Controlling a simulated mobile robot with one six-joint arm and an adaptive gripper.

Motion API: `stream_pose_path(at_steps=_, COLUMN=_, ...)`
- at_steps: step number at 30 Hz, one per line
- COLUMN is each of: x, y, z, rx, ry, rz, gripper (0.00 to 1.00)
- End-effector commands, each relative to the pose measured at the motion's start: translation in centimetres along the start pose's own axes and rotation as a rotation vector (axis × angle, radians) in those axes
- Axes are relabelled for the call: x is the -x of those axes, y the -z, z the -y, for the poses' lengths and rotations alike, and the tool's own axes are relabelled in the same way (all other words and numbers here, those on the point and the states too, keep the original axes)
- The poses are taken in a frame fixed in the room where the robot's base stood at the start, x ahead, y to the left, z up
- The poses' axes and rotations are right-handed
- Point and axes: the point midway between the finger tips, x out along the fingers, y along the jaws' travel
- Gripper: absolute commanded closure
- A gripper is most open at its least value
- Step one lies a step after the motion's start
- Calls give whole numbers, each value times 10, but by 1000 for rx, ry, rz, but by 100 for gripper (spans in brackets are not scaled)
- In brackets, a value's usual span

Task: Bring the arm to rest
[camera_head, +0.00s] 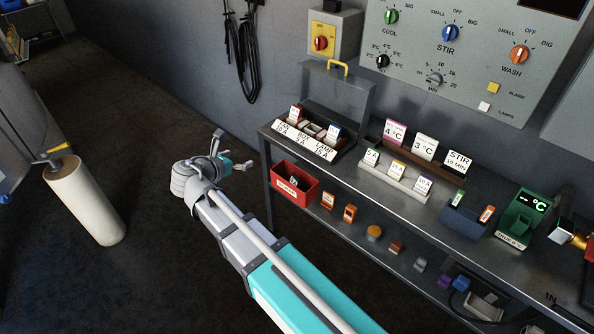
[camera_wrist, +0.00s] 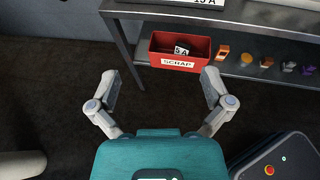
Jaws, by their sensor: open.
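My arm stretches from the bottom of the head view up toward the left end of the bench. My gripper (camera_head: 238,152) is at its end, over the floor and to the left of the bench. In the wrist view my gripper (camera_wrist: 162,88) has its two fingers wide apart with nothing between them. The red scrap bin (camera_wrist: 180,52) lies beyond the fingertips on the lower shelf, apart from them. It also shows in the head view (camera_head: 294,183), with a small fuse marked 5 A inside.
The metal bench (camera_head: 385,185) holds a fuse box (camera_head: 318,122), card racks and a green °C device (camera_head: 519,218). Small coloured parts sit on its lower shelf (camera_head: 400,250). Dark floor (camera_head: 130,110) between is clear.

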Motion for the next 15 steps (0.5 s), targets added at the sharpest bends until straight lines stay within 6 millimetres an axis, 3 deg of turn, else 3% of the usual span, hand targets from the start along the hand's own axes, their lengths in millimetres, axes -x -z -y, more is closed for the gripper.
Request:
stream_pose_path(at_steps=8, x=-2, y=0, z=3, rx=-12, ry=5, rz=-6, gripper=0)
stream_pose_path(at_steps=15, x=-28, y=2, z=32, rx=-149, ry=64, rz=-71, gripper=0)
